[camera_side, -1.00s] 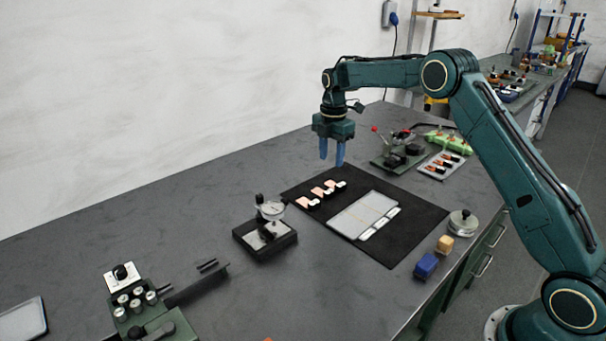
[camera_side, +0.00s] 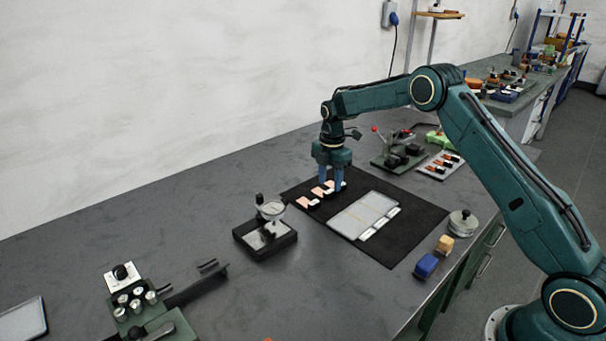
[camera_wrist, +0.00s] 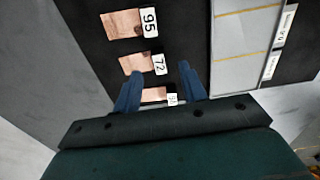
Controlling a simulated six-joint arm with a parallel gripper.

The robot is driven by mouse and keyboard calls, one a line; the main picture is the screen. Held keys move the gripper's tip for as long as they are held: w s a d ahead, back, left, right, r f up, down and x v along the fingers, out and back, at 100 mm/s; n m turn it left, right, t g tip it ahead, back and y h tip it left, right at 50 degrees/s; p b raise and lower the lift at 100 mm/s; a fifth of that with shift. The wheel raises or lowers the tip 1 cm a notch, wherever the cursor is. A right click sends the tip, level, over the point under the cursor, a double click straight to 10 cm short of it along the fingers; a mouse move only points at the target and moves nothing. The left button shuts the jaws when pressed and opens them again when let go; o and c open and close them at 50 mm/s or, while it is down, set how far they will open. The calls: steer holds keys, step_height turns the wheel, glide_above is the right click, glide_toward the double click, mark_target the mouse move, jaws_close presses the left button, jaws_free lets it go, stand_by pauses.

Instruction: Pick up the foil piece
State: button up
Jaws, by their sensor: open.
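Several copper foil pieces with black-and-white number tags lie in a row on a black mat (camera_side: 405,236). In the wrist view, the foil tagged 95 (camera_wrist: 121,25) is farthest from my gripper, and the foil tagged 72 (camera_wrist: 134,64) is just beyond the fingertips. A third foil (camera_wrist: 153,94) lies between my fingers, its tag partly hidden near the right finger. My gripper (camera_wrist: 161,72) is open, its two blue fingers pointing down at the row. In the side view, my gripper (camera_side: 332,189) is low over the far end of the row; whether the fingers touch the mat is unclear.
A pale tray (camera_side: 360,214) with white labels lies on the mat beside the foils. A dial gauge (camera_side: 268,228) stands to the left. A blue block (camera_side: 426,265), a tan block (camera_side: 445,244) and a round metal weight (camera_side: 462,222) sit at right.

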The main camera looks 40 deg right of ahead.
mark_target(329, 191)
steer(key=shift+f, duration=1.65)
jaws_close()
